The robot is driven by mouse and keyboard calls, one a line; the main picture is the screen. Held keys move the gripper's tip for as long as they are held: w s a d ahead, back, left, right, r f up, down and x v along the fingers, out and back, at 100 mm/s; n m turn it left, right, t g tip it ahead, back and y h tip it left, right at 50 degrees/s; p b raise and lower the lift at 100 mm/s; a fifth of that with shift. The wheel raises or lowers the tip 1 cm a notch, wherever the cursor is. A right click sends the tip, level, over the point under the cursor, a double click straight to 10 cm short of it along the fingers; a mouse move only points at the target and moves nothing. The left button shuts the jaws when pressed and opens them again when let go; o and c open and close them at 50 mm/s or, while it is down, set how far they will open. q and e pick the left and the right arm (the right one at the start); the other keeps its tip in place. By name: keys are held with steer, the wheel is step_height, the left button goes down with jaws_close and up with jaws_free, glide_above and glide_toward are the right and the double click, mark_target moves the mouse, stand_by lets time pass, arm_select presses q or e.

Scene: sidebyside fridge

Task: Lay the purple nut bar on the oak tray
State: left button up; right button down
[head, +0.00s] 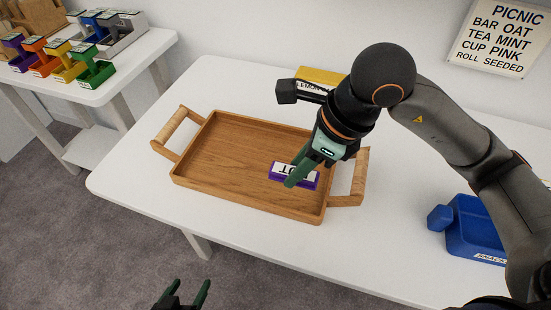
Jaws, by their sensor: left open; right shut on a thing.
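The oak tray (230,152) lies on the white table, with a raised rim and a handle at each end. The purple nut bar (311,181) is inside the outline of the tray, at its right part, with its white label showing upside down. My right gripper (299,176) is shut on the bar from above, and its green fingers cover part of it. I cannot tell whether the bar touches the tray floor. My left gripper (182,297) is open and empty at the bottom edge of the view, in front of the table.
A yellow box (322,76) stands behind the tray, partly hidden by my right arm. A blue snack container (475,232) is at the right. A side table (110,88) at the upper left holds several coloured bins. A picnic list sign (497,38) hangs on the wall.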

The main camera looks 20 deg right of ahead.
steer(key=w+f, duration=0.2)
steer(key=w, duration=0.1)
steer(key=w+d+f, duration=0.1)
steer(key=w+f, duration=0.2)
steer(key=w, duration=0.1)
steer(key=w+f, duration=0.3)
steer(key=shift+w+d, duration=0.2)
steer(key=shift+d, duration=0.1)
steer(key=shift+w+f, duration=0.3)
steer(key=shift+f, duration=1.6)
steer(key=shift+b, duration=0.3)
steer(key=shift+f, duration=0.2)
steer(key=c, duration=0.5)
jaws_free()
steer(key=shift+r, duration=0.1)
steer(key=shift+c, duration=0.2)
steer(key=p+v, duration=0.1)
steer(key=v, duration=1.1)
steer(key=shift+r, duration=0.2)
